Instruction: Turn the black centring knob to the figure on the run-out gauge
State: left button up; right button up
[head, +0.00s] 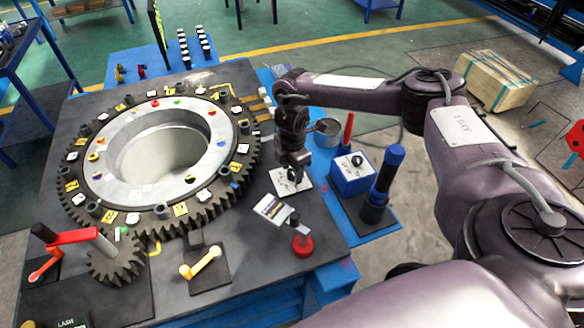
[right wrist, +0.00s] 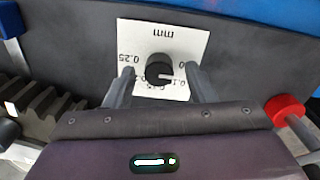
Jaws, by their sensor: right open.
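The black centring knob (right wrist: 159,69) stands on a white square plate (right wrist: 140,38) marked "mm" with figures around it; 0.25 is at the left, and others are partly hidden. A white line on the knob points to the right. My right gripper (right wrist: 160,74) is open, with one finger on each side of the knob; I cannot tell whether they touch it. In the head view my right gripper (head: 292,172) hangs over the plate (head: 302,184) and partly covers the knob. A small white panel (head: 271,209) may be the run-out gauge; its figure is unreadable. My left gripper is out of view.
A large toothed ring (head: 200,205) fills the table's left. A red knob (head: 303,246) stands in front of the plate. A blue box (head: 350,176) and a blue-handled tool (head: 386,178) stand to the right.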

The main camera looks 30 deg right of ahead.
jog(key=c, duration=1)
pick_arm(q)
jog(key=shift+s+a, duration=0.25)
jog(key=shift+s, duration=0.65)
pick_arm(e)
jog(key=shift+o, duration=0.2)
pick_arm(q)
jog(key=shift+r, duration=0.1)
pick_arm(e)
jog(key=m+p, duration=0.3)
jog(key=shift+r+m, duration=0.15)
jog(key=shift+m, duration=0.25)
pick_arm(q)
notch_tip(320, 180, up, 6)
jog(key=p, duration=0.3)
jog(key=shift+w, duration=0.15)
pick_arm(e)
jog(key=m, duration=0.4)
jog(key=shift+w+d+m, duration=0.1)
jog(key=shift+w+m, duration=0.05)
jog(key=shift+m, duration=0.25)
jog(key=o, duration=1)
jog(key=shift+c, duration=0.2)
